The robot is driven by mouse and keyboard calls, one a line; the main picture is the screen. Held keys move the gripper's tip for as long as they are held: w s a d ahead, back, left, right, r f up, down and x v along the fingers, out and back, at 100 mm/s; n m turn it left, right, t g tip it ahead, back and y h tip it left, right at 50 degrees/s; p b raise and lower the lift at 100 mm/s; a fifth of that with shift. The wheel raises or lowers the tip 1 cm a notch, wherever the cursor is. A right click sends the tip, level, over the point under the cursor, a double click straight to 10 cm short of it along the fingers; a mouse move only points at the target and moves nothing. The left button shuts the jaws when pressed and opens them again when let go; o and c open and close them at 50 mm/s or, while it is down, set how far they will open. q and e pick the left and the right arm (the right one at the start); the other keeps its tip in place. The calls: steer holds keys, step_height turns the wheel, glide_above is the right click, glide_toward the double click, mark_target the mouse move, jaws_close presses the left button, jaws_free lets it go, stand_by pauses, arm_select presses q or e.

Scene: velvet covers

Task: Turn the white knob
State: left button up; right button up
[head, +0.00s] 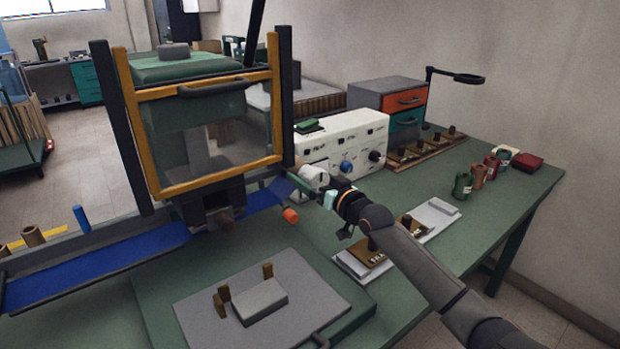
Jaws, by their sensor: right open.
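The white knob (314,177) is a short, wide cylinder low on the left part of the white control box (342,134). My right gripper (325,193) reaches in from the lower right. It is open, with its fingertips close to the knob and partly in front of it. I cannot tell whether they touch it. My left gripper is not in view.
The same box carries a blue knob (346,167) and a black knob (375,156). An orange-framed clear guard (205,130) stands to the left. Several small jars stand at right.

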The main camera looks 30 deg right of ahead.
steer(key=c, duration=1.3)
steer(key=n, duration=0.2)
steer(key=shift+n, duration=0.4)
steer(key=n+p, duration=0.1)
steer(key=n, duration=0.1)
steer(key=shift+d+n, duration=0.1)
steer(key=shift+n, duration=0.2)
steer(key=n+p, duration=0.2)
steer(key=n, duration=0.4)
steer(key=n+p, duration=0.1)
steer(key=n, duration=0.5)
steer(key=shift+d+r+n, duration=0.1)
steer(key=shift+r+n, duration=0.05)
steer(key=shift+n, duration=0.25)
steer(key=n, duration=0.5)
steer(key=shift+n, duration=0.3)
